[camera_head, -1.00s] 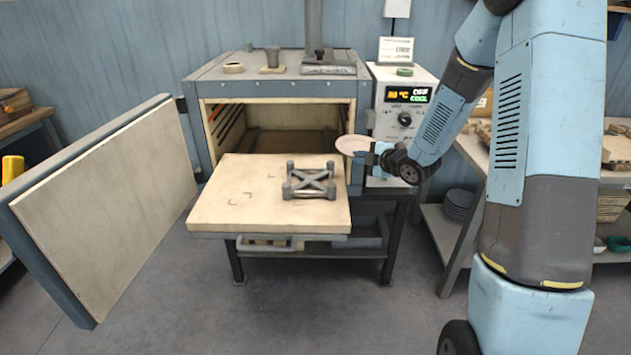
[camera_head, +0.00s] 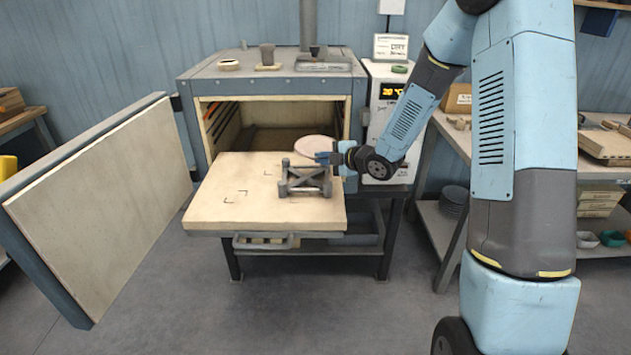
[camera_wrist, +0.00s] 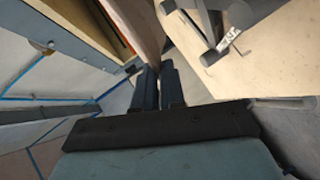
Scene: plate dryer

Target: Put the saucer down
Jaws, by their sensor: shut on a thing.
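The saucer (camera_head: 314,144) is a pinkish round dish in the head view, at the oven mouth above the back right of the pulled-out shelf (camera_head: 225,205). My gripper (camera_head: 331,158) is shut on its right edge. In the wrist view the saucer (camera_wrist: 140,25) shows nearly edge-on beyond my fingertips (camera_wrist: 160,68). A grey cross-braced stand (camera_head: 305,181) rests on the shelf just in front of the saucer, partly overlapping it in the head view. I cannot tell whether the saucer touches anything below it.
The oven door (camera_head: 105,205) is swung open at the left. The control box (camera_head: 390,125) stands close behind my forearm. The shelf's left half is bare except for dark corner marks. A side table (camera_head: 470,150) stands at the right.

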